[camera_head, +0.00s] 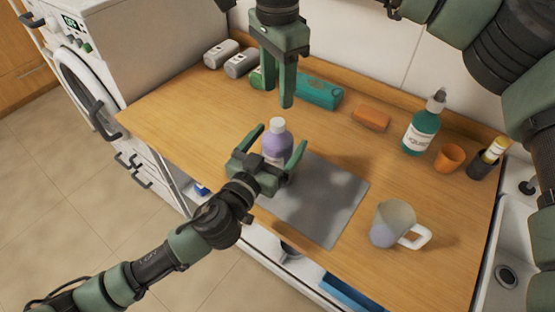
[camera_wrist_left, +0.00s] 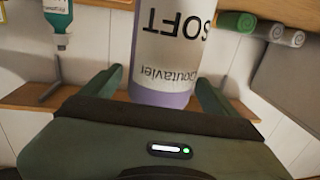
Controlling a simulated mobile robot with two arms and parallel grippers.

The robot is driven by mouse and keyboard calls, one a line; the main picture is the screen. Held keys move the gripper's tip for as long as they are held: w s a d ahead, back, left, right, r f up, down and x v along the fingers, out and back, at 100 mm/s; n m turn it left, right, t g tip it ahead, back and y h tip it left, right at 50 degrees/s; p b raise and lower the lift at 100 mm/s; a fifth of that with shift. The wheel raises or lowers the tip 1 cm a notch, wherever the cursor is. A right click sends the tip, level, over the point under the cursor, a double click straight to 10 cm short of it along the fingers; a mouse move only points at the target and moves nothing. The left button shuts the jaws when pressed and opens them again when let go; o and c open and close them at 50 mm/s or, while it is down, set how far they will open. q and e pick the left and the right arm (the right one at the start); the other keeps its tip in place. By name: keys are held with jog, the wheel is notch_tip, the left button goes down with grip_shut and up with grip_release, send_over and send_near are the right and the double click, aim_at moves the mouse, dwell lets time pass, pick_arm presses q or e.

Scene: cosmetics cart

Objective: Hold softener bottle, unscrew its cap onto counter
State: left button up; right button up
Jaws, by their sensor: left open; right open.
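The softener bottle (camera_head: 275,146), purple with a white cap (camera_head: 278,125), stands upright on the wooden counter at the far left corner of a grey mat. My left gripper (camera_head: 277,143) is open, with a finger on either side of the bottle. In the left wrist view the bottle (camera_wrist_left: 172,50) appears upside down, its label reading "SOFT", between the open fingers (camera_wrist_left: 155,85). I cannot tell whether the fingers touch it. My right gripper (camera_head: 279,98) is open and points down above the bottle, apart from the cap.
The grey mat (camera_head: 325,208) lies bare to the right of the bottle. A mug (camera_head: 392,224) stands at the front right. The counter's left part (camera_head: 165,118) is free.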

aim_at(277, 122)
pick_arm(q)
grip_shut()
pick_arm(e)
jog(key=m, duration=2.6)
jog(key=shift+m, duration=0.4)
jog(key=m, duration=0.4)
jog(key=shift+m, duration=0.3)
jog(key=shift+f, duration=4)
